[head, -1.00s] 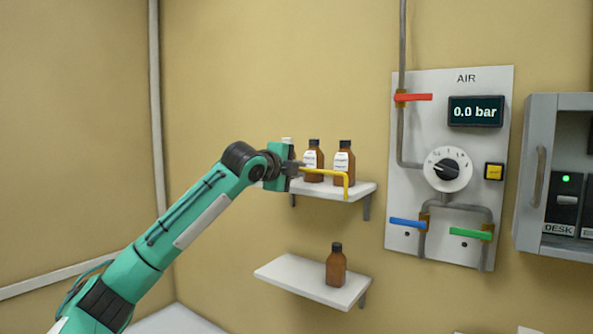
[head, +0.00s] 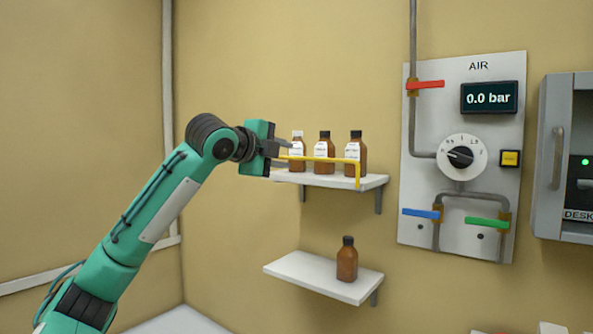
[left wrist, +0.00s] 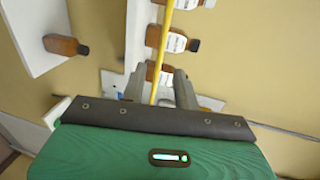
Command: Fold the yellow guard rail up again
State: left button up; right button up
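The yellow guard rail (head: 325,159) stands raised along the front of the upper shelf (head: 343,181), across the middle of the brown bottles (head: 324,153). Its right end bends down to the shelf edge. My left gripper (head: 284,155) is at the rail's left end, beside the left bottle (head: 297,149). In the left wrist view, the fingers (left wrist: 158,90) are apart, with the rail (left wrist: 160,50) running into the gap between them. A gap shows on both sides of the rail. The rail's left end is hidden by the gripper. My right gripper is out of view.
A lower shelf (head: 310,275) holds one brown bottle (head: 347,260). To the right, the AIR panel (head: 425,180) has red, blue and green handles, a dial (head: 460,155) and a 0.0 bar display. A grey cabinet (head: 553,150) is at the far right.

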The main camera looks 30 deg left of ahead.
pick_arm(q)
jog(key=shift+b+v, duration=0.3)
jog(key=shift+v, duration=1.1)
